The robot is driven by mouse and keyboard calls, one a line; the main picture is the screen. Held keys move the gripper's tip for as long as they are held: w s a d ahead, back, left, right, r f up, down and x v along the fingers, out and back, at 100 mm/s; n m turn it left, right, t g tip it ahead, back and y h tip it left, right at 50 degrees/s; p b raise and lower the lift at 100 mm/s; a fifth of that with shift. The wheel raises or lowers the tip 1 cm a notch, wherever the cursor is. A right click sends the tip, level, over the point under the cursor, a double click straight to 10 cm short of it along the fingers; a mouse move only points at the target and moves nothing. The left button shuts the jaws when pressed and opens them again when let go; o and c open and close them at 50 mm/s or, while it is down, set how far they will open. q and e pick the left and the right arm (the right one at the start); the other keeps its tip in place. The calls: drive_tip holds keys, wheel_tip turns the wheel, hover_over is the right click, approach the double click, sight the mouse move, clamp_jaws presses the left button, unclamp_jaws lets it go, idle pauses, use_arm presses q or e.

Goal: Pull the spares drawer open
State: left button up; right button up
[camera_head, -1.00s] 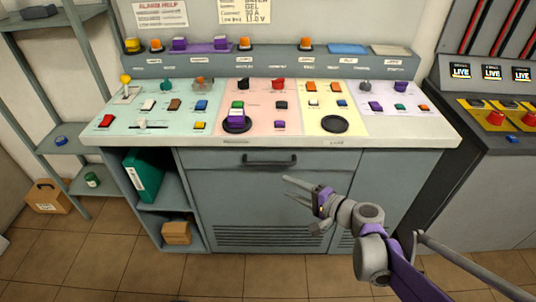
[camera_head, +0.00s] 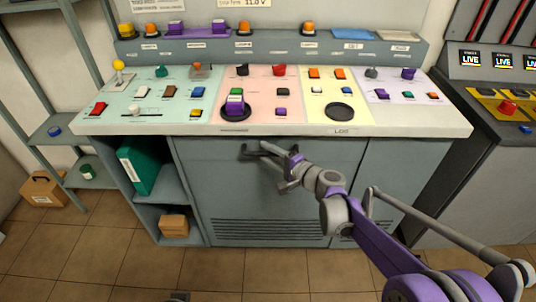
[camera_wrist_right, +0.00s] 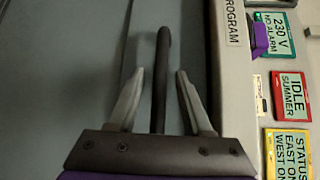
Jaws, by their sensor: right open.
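The drawer front (camera_head: 210,152) is a grey panel just under the console top and looks flush with the cabinet. Its dark bar handle (camera_head: 245,150) is partly hidden by my right gripper (camera_head: 269,150) in the head view. In the right wrist view the handle (camera_wrist_right: 162,60) runs between the two grey fingers of my open right gripper (camera_wrist_right: 160,78). A gap shows on each side of the handle, so the fingers are around it and not closed on it.
The console top (camera_head: 400,128) overhangs just above the handle, with buttons and knobs on it. An open shelf with a green binder (camera_head: 138,168) and a small box (camera_head: 174,225) is at left. The floor (camera_head: 250,268) in front is clear.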

clamp_jaws()
idle(0.3)
idle(1.2)
